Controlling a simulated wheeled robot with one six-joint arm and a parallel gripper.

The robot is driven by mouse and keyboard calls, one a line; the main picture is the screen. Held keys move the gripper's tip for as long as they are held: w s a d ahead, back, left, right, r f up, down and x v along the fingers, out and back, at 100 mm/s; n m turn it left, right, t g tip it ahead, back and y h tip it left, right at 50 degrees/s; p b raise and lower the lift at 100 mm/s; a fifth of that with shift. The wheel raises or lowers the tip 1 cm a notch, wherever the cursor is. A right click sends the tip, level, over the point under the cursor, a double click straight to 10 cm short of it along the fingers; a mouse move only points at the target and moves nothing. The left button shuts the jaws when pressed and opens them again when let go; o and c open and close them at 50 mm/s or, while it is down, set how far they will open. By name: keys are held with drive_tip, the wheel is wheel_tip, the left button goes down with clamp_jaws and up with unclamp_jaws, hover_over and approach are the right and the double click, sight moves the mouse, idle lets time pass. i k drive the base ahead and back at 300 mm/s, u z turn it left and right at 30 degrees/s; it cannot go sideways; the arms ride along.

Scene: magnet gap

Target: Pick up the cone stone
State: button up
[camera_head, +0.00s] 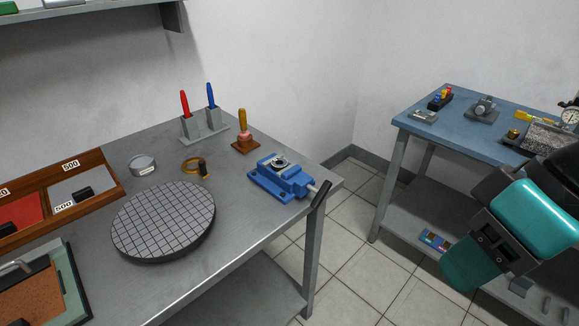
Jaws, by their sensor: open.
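What looks like the cone stone (244,137) is a small pinkish piece with an upright tan handle. It stands upright in a small brown wooden block (245,148) near the back edge of the grey metal table (232,238). I cannot make out the full shape of its pink part, as its lower end is hidden in the block. Part of my arm, teal and dark grey, shows at the right, well away from this table. I cannot see my gripper's fingers.
A blue vise (278,181) with a dark handle is right of the block. Red and blue handled tools (185,104) stand behind left. A blue-topped bench (465,107) stands right, across open floor.

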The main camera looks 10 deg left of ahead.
sight(244, 134)
drive_tip(key=u, duration=0.25)
drive_tip(key=i, duration=1.1)
drive_tip(key=u, duration=1.95)
